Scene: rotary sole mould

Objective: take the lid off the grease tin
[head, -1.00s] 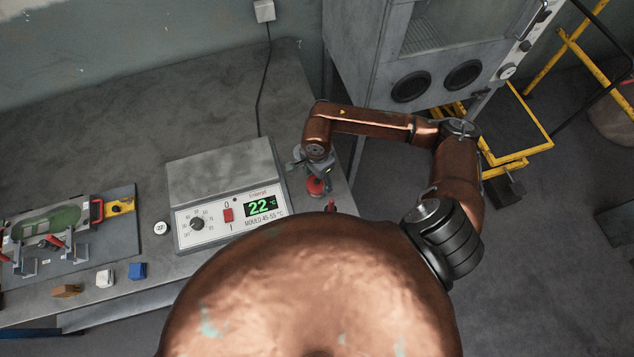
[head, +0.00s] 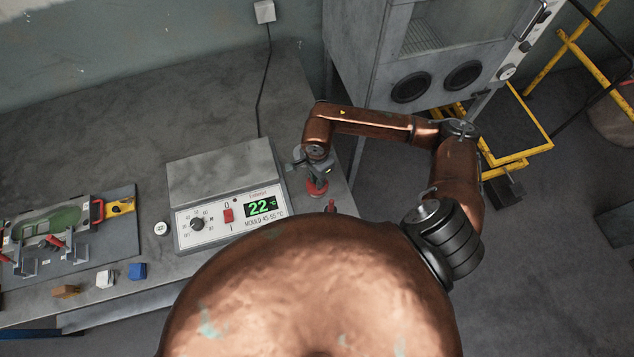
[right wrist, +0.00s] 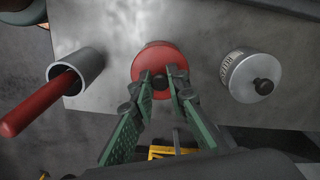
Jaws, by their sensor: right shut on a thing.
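The red round lid (right wrist: 152,62) with a small dark knob (right wrist: 159,82) shows in the right wrist view. I take it as the grease tin's lid; from above it hides any tin body beneath, so I cannot tell whether it is seated or raised. My right gripper (right wrist: 160,77) points down over it, its green fingers shut on the knob. In the head view the red lid (head: 316,193) shows below my right gripper (head: 317,178), at the table's right end. My left gripper is not in view.
In the wrist view, a grey cup (right wrist: 88,62) with a red-handled tool stands left of the lid, and a labelled metal tin (right wrist: 241,85) with a black knob stands right. A control box (head: 222,178) is left of my gripper in the head view. The table's edge is close.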

